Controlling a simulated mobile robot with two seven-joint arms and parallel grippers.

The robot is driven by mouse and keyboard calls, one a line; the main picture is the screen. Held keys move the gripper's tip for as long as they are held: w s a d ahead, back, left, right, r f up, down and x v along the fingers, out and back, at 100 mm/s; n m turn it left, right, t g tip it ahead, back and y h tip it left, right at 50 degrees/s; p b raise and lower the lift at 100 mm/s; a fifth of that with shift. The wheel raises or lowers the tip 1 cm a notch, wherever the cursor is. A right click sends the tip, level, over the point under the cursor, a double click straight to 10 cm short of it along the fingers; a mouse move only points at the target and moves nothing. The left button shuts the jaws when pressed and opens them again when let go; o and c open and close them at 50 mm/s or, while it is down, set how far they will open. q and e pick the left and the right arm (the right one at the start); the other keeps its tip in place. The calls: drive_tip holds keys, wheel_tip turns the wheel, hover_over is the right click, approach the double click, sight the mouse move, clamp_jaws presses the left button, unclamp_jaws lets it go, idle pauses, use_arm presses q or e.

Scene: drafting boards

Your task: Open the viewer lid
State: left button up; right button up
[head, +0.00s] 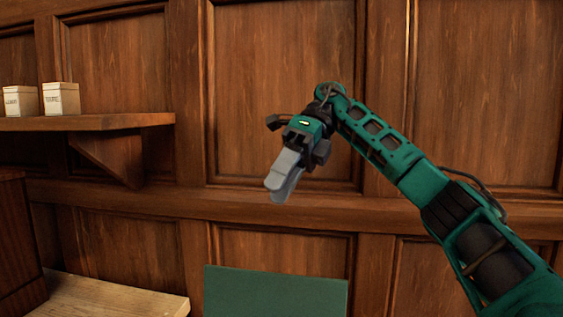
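My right gripper (279,190) hangs in the air in front of the wood-panelled wall, its grey fingers pointing down and to the left. The fingers lie close together with no gap visible and nothing seen between them. I cannot make out a viewer or its lid for certain. A flat green panel (275,292) shows at the bottom edge, below the gripper and apart from it. Its lower part is cut off, and I cannot tell whether it belongs to the viewer. My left gripper is out of view.
A wooden shelf (95,122) on the left wall holds two pale labelled boxes, one at the edge (20,101) and one beside it (61,98). Below are a dark wooden cabinet (18,245) and a light wooden surface (110,298). The air around the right gripper is clear.

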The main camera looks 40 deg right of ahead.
drive_tip(key=shift+r, duration=1.6)
